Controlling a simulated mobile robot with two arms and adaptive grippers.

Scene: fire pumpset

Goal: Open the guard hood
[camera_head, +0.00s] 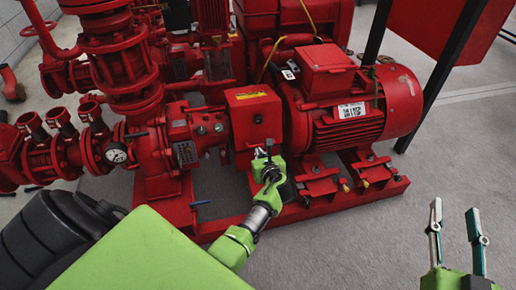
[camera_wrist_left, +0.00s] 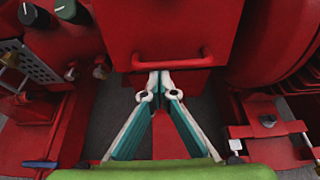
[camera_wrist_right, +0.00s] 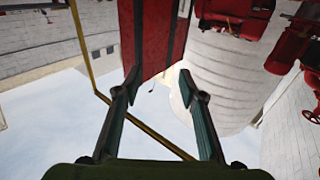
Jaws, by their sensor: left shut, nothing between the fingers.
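The guard hood (camera_head: 253,115) is a red box between the pump and the motor, and it looks closed. In the left wrist view the hood (camera_wrist_left: 172,25) fills the top middle, with a red bar handle (camera_wrist_left: 190,60) along its lower edge. My left gripper (camera_head: 262,153) is in front of the hood's lower front. In its wrist view the left gripper (camera_wrist_left: 160,76) is shut and empty, its tips at the handle's lower side; I cannot tell whether they touch it. My right gripper (camera_head: 455,207) is open and empty, away from the hood at the right; it also shows in its wrist view (camera_wrist_right: 160,76).
The red motor (camera_head: 350,105) stands right of the hood. The pump with its pipes and pressure gauge (camera_head: 116,153) stands left. A red base frame (camera_head: 340,195) runs beneath. A red panel on dark legs (camera_head: 437,75) stands at the back right. The front floor is clear.

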